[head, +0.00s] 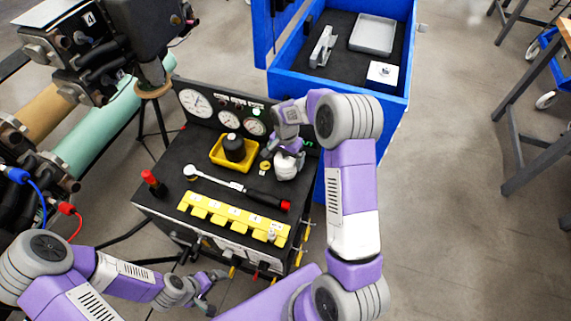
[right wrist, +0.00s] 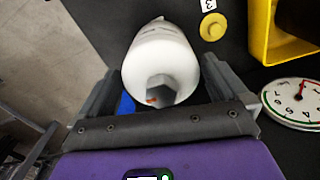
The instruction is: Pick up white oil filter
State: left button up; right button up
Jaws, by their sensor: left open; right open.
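The white oil filter (head: 287,165) stands on the black bench top, at its right side below the gauge panel. In the right wrist view the filter (right wrist: 160,58) is a white cylinder with a grey hex end. My right gripper (head: 286,147) is over the filter. In the right wrist view its open fingers (right wrist: 165,85) lie on either side of the filter, with no clear grip on it. My left gripper (head: 210,290) is open and empty, low in front of the bench.
A yellow tray (head: 218,157) with a black filter (head: 234,148) stands left of the white filter. A torque wrench (head: 235,187) and a yellow block rack (head: 228,218) lie in front. A red-topped item (head: 152,183) stands left. A blue cart (head: 400,100) is behind.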

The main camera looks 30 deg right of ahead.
jog(key=shift+f, duration=0.75)
jog(key=shift+c, duration=0.3)
jog(key=shift+w, duration=0.1)
jog(key=c, duration=1.2)
jog(key=shift+r, duration=0.15)
notch_tip(320, 180, up, 10)
jog(key=shift+f+p, duration=0.1)
jog(key=shift+p, duration=0.45)
